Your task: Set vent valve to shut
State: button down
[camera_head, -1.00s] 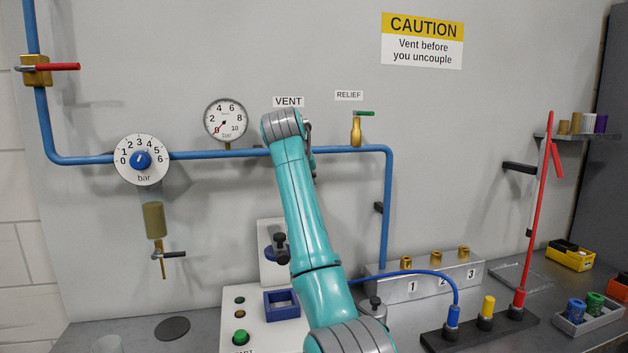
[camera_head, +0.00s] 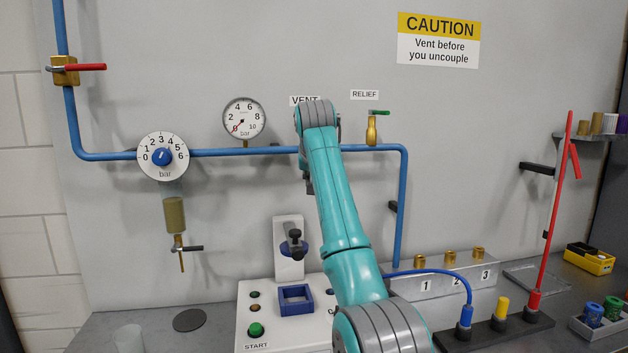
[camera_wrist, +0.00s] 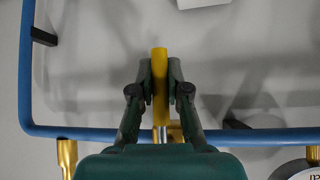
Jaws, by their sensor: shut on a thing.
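The vent valve's yellow lever (camera_wrist: 160,88) shows in the wrist view, between the dark fingers of my gripper (camera_wrist: 160,80). The fingers are shut on it from both sides. In that view the lever lies square across the blue pipe (camera_wrist: 80,132). The valve body is mostly hidden behind my gripper. The VENT label (camera_head: 298,100) shows above, partly covered by my wrist.
A pressure gauge (camera_head: 244,118) reads near 0, left of my wrist. The relief valve (camera_head: 372,130) with its green handle is close on the right. A regulator dial (camera_head: 162,156) sits further left. A printing machine (camera_head: 262,325) stands below, beside my arm.

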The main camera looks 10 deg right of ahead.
jog(key=c, duration=1.1)
grip_release()
jog(key=shift+c, duration=0.2)
jog(key=shift+r, duration=0.1)
jog(key=v, duration=1.2)
jog(key=shift+a, duration=0.1)
